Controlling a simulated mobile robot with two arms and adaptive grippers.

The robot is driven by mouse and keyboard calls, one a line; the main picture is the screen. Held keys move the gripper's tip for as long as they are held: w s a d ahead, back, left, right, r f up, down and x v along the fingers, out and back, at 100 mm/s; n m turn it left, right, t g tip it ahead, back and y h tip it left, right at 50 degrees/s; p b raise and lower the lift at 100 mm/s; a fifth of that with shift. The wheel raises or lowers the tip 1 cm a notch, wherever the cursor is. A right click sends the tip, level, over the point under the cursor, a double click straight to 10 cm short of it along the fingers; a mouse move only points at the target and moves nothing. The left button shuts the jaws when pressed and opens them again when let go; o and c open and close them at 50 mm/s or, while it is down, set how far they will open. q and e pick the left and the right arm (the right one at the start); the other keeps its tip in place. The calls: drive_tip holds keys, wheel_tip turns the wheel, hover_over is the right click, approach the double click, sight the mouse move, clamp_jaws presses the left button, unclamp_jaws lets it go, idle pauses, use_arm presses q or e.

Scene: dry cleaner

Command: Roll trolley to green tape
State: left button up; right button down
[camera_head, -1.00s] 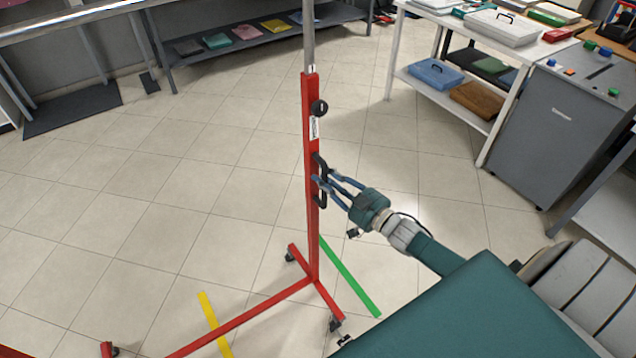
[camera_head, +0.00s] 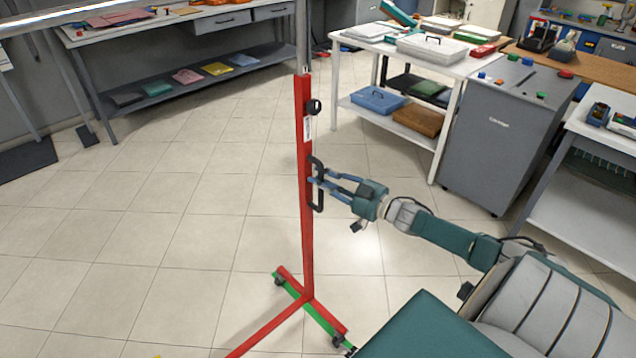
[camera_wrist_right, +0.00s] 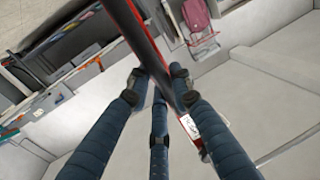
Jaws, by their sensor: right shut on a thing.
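The red trolley (camera_head: 304,200) is a wheeled rail frame with an upright post and a low base on casters. My right gripper (camera_head: 318,182) is shut on the black handle (camera_head: 319,200) on the post's right side. In the right wrist view, its blue fingers (camera_wrist_right: 160,85) close around a dark bar. The green tape (camera_head: 315,312) lies on the floor under the near end of the trolley's base, whose cross foot lies nearly along it and partly covers it. The trolley's far end is out of frame. My left gripper is not in view.
A grey workbench (camera_head: 180,25) with a lower shelf stands at the back left. A white table (camera_head: 445,65) with boxes and a grey cabinet (camera_head: 497,135) stand at the right. The tiled floor (camera_head: 180,235) left of the post is clear.

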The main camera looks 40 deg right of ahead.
drive_tip(key=shift+d, duration=0.25)
drive_tip(key=c, duration=1.6)
unclamp_jaws()
drive_tip(key=shift+d, duration=0.1)
drive_tip(key=shift+o, duration=0.2)
drive_tip(key=v, duration=1.2)
